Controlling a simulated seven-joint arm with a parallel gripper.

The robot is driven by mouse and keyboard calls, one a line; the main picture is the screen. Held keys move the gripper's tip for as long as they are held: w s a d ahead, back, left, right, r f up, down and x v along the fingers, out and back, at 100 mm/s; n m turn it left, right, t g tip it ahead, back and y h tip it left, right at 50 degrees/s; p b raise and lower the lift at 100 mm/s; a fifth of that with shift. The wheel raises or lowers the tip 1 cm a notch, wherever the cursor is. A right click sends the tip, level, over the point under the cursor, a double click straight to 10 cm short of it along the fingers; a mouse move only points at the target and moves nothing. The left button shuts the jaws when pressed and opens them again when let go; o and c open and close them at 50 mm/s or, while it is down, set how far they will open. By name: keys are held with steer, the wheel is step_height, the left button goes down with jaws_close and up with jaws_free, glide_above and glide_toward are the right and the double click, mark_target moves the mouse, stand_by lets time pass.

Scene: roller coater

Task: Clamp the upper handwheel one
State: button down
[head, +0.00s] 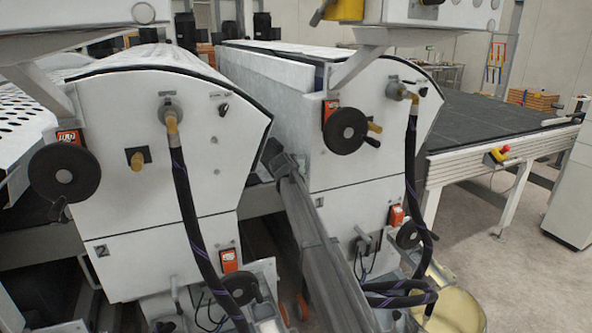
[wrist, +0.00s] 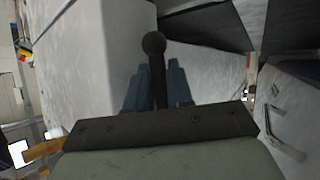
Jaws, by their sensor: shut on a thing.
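In the wrist view, my gripper (wrist: 154,80) has its two bluish fingers closed around a dark lever (wrist: 155,48) with a ball end. The ball sticks out beyond the fingertips, and the lever's lower end is hidden behind the dark plate of my gripper. In the head view, a black upper handwheel (head: 64,172) sits on the left machine under an orange counter (head: 69,137). Another upper handwheel (head: 346,130) sits on the right machine with a handle beside it. I cannot tell from the head view which machine the held lever belongs to.
The left machine (head: 120,195) and the right machine (head: 345,200) stand close together with a narrow gap between. Black hoses (head: 190,205) hang down their fronts. Lower handwheels (head: 240,288) sit near the floor. Pale panels (wrist: 90,70) are close around my gripper.

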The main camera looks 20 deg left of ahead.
steer(key=shift+d, duration=0.15)
steer(key=c, duration=1.4)
jaws_free()
steer(key=shift+v, duration=3.75)
steer(key=shift+s, duration=0.1)
